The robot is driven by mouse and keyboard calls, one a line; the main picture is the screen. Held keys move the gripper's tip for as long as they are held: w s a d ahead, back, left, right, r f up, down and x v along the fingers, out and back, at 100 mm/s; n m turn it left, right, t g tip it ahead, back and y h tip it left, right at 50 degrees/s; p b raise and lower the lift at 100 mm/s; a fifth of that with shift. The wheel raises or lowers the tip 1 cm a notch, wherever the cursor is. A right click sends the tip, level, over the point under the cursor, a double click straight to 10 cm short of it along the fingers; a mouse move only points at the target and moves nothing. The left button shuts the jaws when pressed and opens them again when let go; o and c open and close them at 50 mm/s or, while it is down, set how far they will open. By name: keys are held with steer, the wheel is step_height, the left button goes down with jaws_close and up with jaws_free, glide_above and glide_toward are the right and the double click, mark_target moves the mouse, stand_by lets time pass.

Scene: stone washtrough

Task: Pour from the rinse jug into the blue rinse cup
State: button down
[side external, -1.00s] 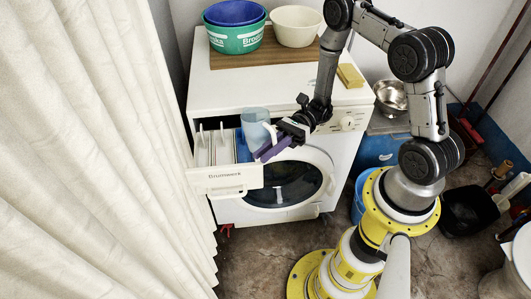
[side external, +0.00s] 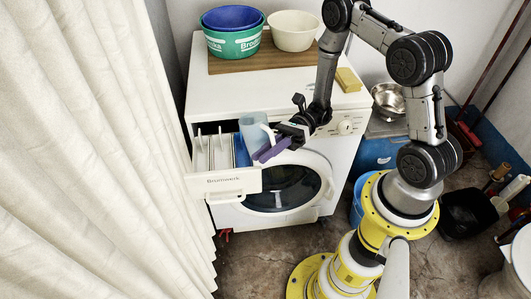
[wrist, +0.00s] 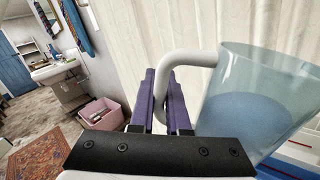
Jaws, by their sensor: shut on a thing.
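The rinse jug (side external: 252,129) is translucent pale blue with a white handle, and is held over the open drawer on the front of the washing machine. In the wrist view the jug (wrist: 285,75) fills the right side, with bluish liquid inside. My gripper (side external: 268,152) has purple fingers and is shut on the jug's white handle (wrist: 190,57); the fingers also show in the wrist view (wrist: 163,98). The blue rinse cup (side external: 241,153) appears as a blue part at the drawer's right end, partly hidden below the jug. No stream of liquid is visible.
The white drawer (side external: 222,184) has several upright dividers on its left. The washing machine (side external: 222,90) carries a wooden board with bowls and a yellow sponge (side external: 348,80). A cream curtain (side external: 95,150) hangs close on the left.

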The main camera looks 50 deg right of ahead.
steer(key=shift+w+r+m, duration=0.1)
steer(key=shift+r+m, duration=0.5)
steer(key=shift+m, duration=0.3)
steer(key=shift+w+r+m, duration=0.1)
steer(key=shift+r+m, duration=0.25)
steer(key=shift+m, duration=0.25)
steer(key=shift+t, duration=0.4)
stand_by(0.4)
steer(key=shift+w+d+r+m, duration=0.1)
steer(key=shift+w+r+m, duration=0.15)
steer(key=shift+m, duration=0.35)
stand_by(0.4)
steer(key=shift+w+r+m+y, duration=0.25)
steer(key=shift+r+m+y, duration=0.05)
steer(key=shift+m, duration=0.4)
